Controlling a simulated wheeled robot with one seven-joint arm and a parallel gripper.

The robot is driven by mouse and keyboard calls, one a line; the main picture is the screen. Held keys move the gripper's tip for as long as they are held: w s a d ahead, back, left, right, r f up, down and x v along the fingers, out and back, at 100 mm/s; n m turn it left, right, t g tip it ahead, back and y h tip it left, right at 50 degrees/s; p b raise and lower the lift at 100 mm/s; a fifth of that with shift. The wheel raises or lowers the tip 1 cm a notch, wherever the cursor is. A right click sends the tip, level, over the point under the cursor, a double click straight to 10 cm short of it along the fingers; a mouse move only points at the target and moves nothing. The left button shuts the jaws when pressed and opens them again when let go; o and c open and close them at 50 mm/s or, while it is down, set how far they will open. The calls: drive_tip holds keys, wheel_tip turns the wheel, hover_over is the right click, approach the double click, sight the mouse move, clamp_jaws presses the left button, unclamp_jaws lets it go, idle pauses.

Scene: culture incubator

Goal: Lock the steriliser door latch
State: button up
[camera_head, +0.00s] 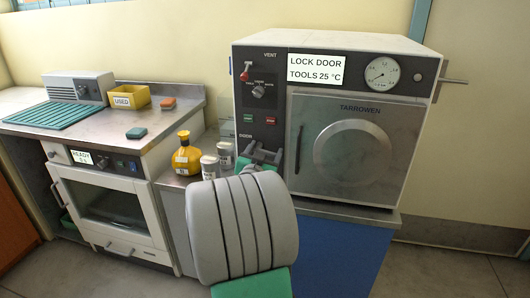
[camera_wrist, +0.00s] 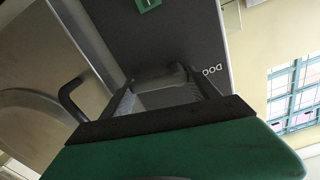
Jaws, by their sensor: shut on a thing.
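The steriliser (camera_head: 330,60) stands on a blue cabinet, with its square door (camera_head: 348,150) closed as far as I can see. A sign on it reads "LOCK DOOR TOOLS 25 °C". My gripper (camera_head: 262,153) is at the lower control panel, beside the "DOOR" label and left of the door. In the wrist view my gripper (camera_wrist: 162,88) is shut on a dark grey block-like piece, which appears to be the door latch (camera_wrist: 160,76). My fingers and wrist hide most of it in the head view, so its exact position cannot be told.
A dark bar handle (camera_head: 298,136) on the door edge is close to my gripper's right. A yellow bottle (camera_head: 186,158) and two small jars (camera_head: 209,167) stand left of my arm. A yellow "USED" bin (camera_head: 129,96) is farther left. A pressure gauge (camera_head: 382,73) is above the door.

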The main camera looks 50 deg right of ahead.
drive_tip(key=shift+r+n, duration=0.25)
drive_tip(key=shift+n, duration=0.85)
drive_tip(key=o, duration=1.4)
drive_tip(key=shift+c, duration=0.2)
drive_tip(key=v, duration=0.8)
drive_tip(key=shift+b, duration=0.35)
drive_tip(key=shift+d, duration=0.1)
